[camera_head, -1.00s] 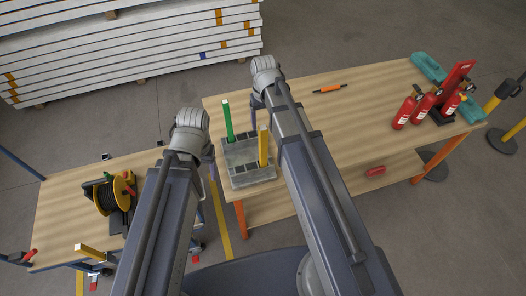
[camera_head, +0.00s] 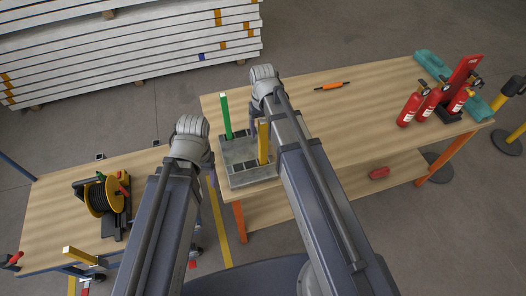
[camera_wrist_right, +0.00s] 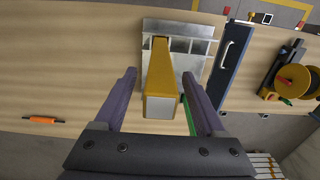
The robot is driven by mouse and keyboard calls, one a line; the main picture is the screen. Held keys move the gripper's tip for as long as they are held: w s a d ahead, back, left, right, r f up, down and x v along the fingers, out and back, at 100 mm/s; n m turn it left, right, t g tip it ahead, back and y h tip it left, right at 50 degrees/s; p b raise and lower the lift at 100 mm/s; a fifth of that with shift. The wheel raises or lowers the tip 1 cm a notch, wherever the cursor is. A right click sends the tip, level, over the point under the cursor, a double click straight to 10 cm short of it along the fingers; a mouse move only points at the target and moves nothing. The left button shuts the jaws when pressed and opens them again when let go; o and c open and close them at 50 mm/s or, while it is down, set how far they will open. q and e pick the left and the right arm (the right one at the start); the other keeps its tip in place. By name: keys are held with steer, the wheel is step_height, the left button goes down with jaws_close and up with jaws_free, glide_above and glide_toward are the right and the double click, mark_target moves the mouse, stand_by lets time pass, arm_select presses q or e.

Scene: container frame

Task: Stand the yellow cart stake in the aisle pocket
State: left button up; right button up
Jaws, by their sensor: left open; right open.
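The yellow stake (camera_head: 263,142) stands upright in a grey holder (camera_head: 250,177) at the workbench's left end, left of a green stake in the right wrist view and right of it in the head view. My right gripper (camera_wrist_right: 158,76) is open, with its fingers on either side of the yellow stake and a gap at each side. In the head view my right arm partly hides this place. My left gripper (camera_head: 207,160) hangs left of the holder, largely hidden by its own wrist, and holds nothing that I can see. I cannot make out the aisle pocket.
The green stake (camera_head: 226,117) stands close by in the holder. A lower table (camera_head: 52,200) at left carries a cable reel (camera_head: 102,196) and a short yellow post (camera_head: 80,256) at its front corner. Fire extinguishers (camera_head: 411,105) stand at the bench's right; its middle is mostly clear.

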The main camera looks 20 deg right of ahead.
steer(key=shift+r, duration=0.1)
jaws_close()
stand_by(0.5)
stand_by(0.8)
